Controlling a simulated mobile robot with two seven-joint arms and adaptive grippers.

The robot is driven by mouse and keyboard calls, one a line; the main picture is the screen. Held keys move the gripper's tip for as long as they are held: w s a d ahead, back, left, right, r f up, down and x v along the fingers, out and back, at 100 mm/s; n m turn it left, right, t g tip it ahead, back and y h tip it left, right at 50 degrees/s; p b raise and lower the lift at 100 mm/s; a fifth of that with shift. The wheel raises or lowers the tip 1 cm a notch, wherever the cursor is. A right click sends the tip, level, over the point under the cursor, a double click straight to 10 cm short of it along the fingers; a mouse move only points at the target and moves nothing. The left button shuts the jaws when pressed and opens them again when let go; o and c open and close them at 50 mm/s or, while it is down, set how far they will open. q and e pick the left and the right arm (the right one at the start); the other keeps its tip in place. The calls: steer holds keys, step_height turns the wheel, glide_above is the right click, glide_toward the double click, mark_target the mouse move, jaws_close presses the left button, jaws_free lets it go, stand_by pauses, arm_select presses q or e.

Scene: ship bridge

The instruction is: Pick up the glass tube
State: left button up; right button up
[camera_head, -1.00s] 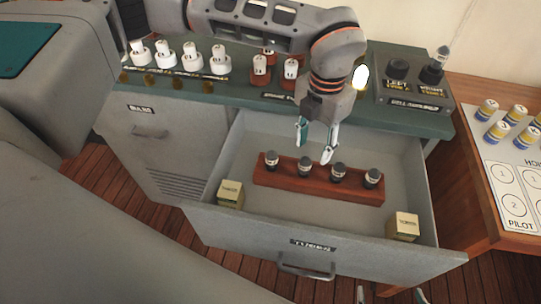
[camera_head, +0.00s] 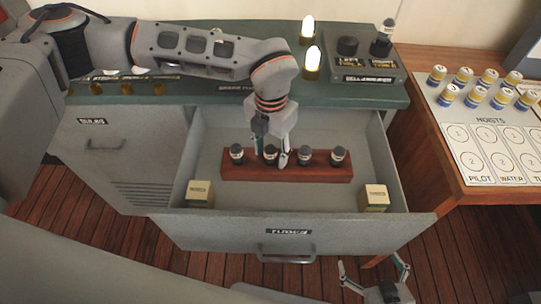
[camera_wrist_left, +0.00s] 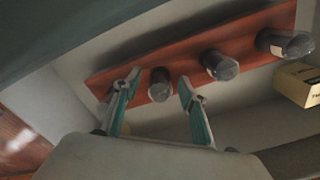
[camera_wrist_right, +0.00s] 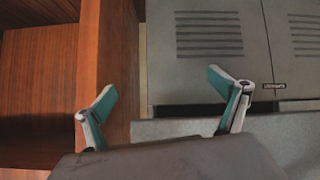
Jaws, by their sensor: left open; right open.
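Several glass tubes with dark ends stand upright in a red-brown wooden rack (camera_head: 322,172) inside the open drawer (camera_head: 240,222). In the head view, the second tube from the left (camera_head: 270,154) is between the fingers of my left gripper (camera_head: 271,160). In the left wrist view, this tube (camera_wrist_left: 160,86) shows between the open fingertips (camera_wrist_left: 159,82), with two more tubes, one of them a middle tube (camera_wrist_left: 221,66), to the right. Contact cannot be told. My right gripper (camera_head: 372,264) is open and empty in front of the drawer; it also shows in the right wrist view (camera_wrist_right: 162,88).
Small boxes, left (camera_head: 200,193) and right (camera_head: 374,197), sit in the drawer's front corners. A control box (camera_head: 365,66) and lit bulbs (camera_head: 313,62) stand on the green counter. A wooden table (camera_head: 420,140) with several yellow-blue cylinders (camera_head: 448,95) stands at right.

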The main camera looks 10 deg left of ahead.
arm_select(q)
steer(key=c, duration=1.1)
steer(key=shift+r, duration=0.1)
steer(key=shift+c, duration=0.2)
